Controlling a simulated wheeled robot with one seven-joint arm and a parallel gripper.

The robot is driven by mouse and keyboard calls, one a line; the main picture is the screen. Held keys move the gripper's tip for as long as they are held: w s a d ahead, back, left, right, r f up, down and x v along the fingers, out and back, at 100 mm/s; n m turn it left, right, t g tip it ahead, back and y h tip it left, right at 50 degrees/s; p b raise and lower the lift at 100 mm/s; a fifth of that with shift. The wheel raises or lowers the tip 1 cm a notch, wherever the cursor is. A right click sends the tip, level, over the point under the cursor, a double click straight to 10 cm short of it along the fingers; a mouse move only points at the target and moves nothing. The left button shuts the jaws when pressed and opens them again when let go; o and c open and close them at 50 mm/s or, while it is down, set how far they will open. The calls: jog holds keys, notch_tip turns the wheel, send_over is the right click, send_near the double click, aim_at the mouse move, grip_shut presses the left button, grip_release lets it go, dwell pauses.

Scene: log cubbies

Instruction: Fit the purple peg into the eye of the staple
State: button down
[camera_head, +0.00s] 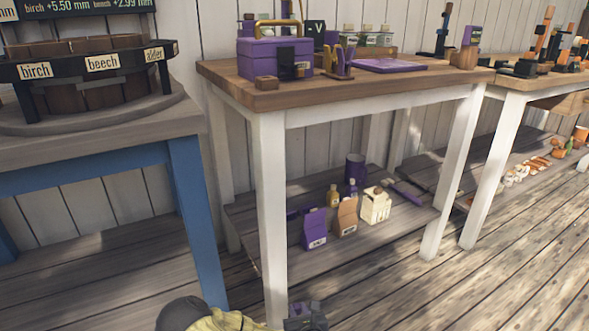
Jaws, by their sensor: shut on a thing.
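A purple chest (275,57) with a brass handle stands on the wooden table (400,85). A dark hasp (293,62) is on its front, where a staple may be; its eye is too small to make out. My gripper (305,318) shows only in part at the bottom edge, low in front of the table and well below the chest. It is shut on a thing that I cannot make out. I cannot pick out the purple peg with certainty.
A small wooden block (266,82), a wooden stand (338,65) and a flat purple tray (388,64) are near the chest. The lower shelf holds a purple bag (314,230), bottles and cartons. A blue-legged table (190,200) stands left. The floor at right is clear.

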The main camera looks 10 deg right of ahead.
notch_tip(320, 180, up, 22)
jog(key=s+p, duration=0.1)
jog(key=p, duration=1.6)
jog(key=shift+s+f, duration=0.15)
jog(key=shift+f, duration=0.1)
